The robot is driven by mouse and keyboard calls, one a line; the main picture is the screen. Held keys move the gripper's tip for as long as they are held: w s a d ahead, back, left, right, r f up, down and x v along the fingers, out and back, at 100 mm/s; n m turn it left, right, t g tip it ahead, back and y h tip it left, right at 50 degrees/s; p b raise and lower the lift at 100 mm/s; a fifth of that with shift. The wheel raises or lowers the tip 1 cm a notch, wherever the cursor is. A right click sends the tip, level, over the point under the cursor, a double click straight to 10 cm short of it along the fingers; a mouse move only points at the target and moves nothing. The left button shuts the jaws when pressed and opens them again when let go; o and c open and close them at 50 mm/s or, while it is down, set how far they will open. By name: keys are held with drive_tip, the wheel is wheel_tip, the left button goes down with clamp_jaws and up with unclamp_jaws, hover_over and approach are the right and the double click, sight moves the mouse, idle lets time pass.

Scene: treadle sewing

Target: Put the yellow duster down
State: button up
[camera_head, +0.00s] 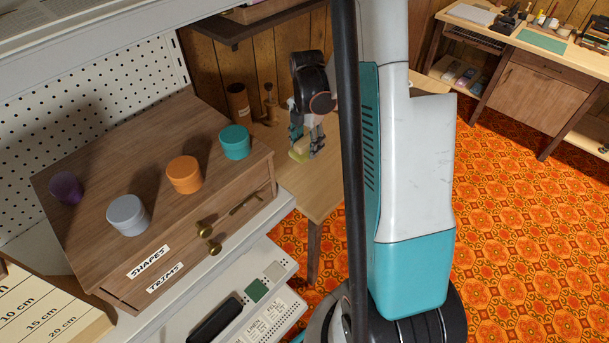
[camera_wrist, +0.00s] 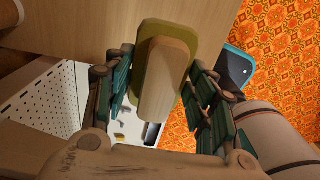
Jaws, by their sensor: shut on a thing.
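The yellow duster (camera_wrist: 141,62) is an olive-yellow pad with a pale wooden block on its back. It sits between the two teal-and-grey fingers of my gripper (camera_wrist: 160,88), which is shut on it in the wrist view. In the head view my gripper (camera_head: 306,138) points down over the small wooden table (camera_head: 315,192), with the duster (camera_head: 299,154) at its fingertips. I cannot tell whether the duster touches the tabletop or hangs just above it. The table's wooden surface (camera_wrist: 70,20) fills the upper left of the wrist view.
A brown cylinder (camera_head: 239,104) and a small wooden stand (camera_head: 269,103) are behind my gripper. A wooden drawer cabinet (camera_head: 95,190) with purple, grey, orange and teal (camera_head: 235,142) round pots stands at left. Orange patterned floor (camera_head: 520,220) lies open at right.

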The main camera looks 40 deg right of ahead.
sight(306, 180)
wheel_tip(306, 180, down, 14)
drive_tip(key=b, duration=0.4)
drive_tip(key=shift+r, duration=0.1)
drive_tip(key=o, duration=1.2)
wheel_tip(306, 180, up, 12)
drive_tip(key=p, duration=0.4)
drive_tip(key=shift+s, duration=0.15)
